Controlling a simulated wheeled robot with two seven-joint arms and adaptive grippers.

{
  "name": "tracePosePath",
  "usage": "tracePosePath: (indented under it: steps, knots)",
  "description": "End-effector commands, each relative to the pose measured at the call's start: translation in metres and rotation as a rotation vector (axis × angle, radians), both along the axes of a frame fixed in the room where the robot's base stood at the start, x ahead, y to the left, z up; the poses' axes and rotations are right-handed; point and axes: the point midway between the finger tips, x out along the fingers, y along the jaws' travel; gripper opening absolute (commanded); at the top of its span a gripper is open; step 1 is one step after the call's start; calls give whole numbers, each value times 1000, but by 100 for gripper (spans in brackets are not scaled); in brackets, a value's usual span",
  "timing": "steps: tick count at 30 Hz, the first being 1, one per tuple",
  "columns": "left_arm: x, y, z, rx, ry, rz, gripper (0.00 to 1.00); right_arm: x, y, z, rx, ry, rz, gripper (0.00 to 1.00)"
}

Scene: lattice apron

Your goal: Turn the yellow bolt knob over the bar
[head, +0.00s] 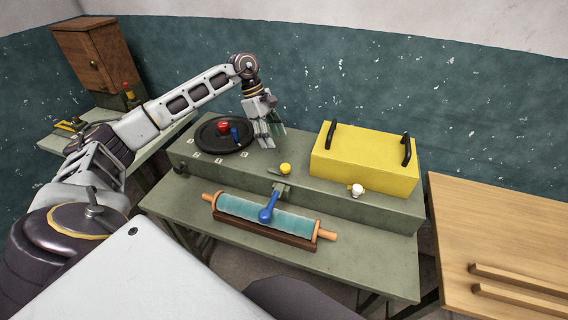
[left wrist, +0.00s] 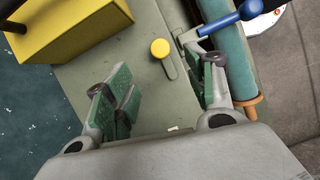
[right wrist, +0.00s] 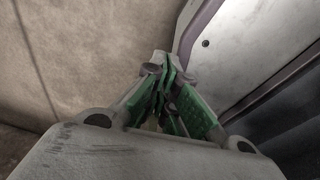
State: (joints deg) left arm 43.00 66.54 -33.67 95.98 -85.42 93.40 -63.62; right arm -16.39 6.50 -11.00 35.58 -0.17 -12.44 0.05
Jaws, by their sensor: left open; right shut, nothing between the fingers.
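The yellow bolt knob (head: 285,169) is a small round knob on top of the long green box, left of the yellow lidded block. It shows in the left wrist view (left wrist: 160,48) beside a flat green strip (left wrist: 168,66); I cannot tell whether this strip is the bar. My left gripper (head: 268,141) is open and empty above the box, behind and left of the knob. In the left wrist view the knob lies beyond the gap between its fingers (left wrist: 157,85), not touched. My right gripper (right wrist: 165,75) is shut and empty in its wrist view.
A blue-handled lever (head: 267,214) hangs over a teal roller (head: 290,220) in front. A yellow block (head: 362,165) with two black handles stands right. A black disc (head: 207,139) with a red knob lies left. A wooden table (head: 510,240) is far right.

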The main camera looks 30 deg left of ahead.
Motion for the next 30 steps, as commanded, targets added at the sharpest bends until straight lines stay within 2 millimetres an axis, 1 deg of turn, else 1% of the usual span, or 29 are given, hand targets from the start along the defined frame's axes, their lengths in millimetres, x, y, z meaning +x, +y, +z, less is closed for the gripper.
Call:
tracePosePath:
  steps: [4, 11, 15, 21, 25, 30]
  knots:
    - [0, -8, -17, 0, 1, -2, 55, 7, 1, 3, 1, -8, 0, 0]
    - [1, -19, -46, 1, 3, -1, 55, 5, 8, 6, 9, -6, -2, 0]
    - [2, -27, -62, 0, 3, -1, 55, -3, 12, 8, 13, 3, -2, 0]
    - [2, -36, -86, 0, 2, -1, 55, -19, 13, 10, 13, 22, -1, 0]
    - [3, -40, -97, 0, 2, -1, 55, -19, 13, 11, 13, 23, -1, 0]
    - [3, -44, -105, 0, 0, 0, 55, -14, 14, 12, 15, 17, -2, 0]
